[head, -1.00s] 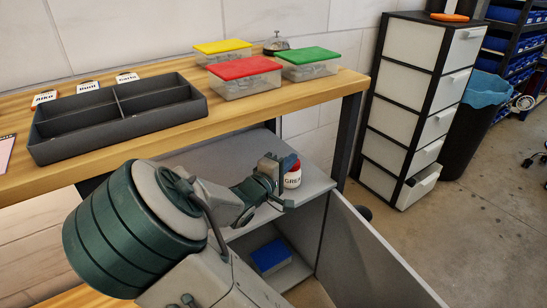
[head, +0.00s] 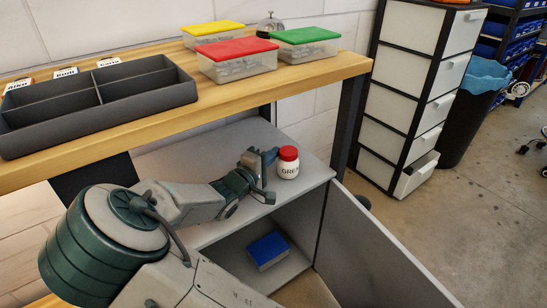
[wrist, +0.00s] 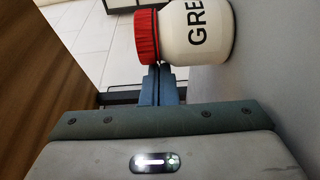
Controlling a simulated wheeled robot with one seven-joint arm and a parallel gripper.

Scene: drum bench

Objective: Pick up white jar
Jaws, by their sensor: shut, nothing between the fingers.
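The white jar (head: 288,170) has a red lid and black lettering that begins "GRE". It stands upright on the grey shelf (head: 312,176) under the bench top. My gripper (head: 270,156) is just left of the jar at about lid height, its blue fingers shut and empty. In the wrist view the jar (wrist: 195,32) lies sideways across the top, its red lid to the left. The closed fingertips (wrist: 157,72) point at the jar near its lid edge; whether they touch it I cannot tell.
The wooden bench top (head: 230,98) overhangs the shelf close above my arm. An open cabinet door (head: 370,250) stands at the right front. A blue box (head: 267,250) sits in the compartment below. A dark divided tray (head: 98,103) and lidded boxes stand on the bench.

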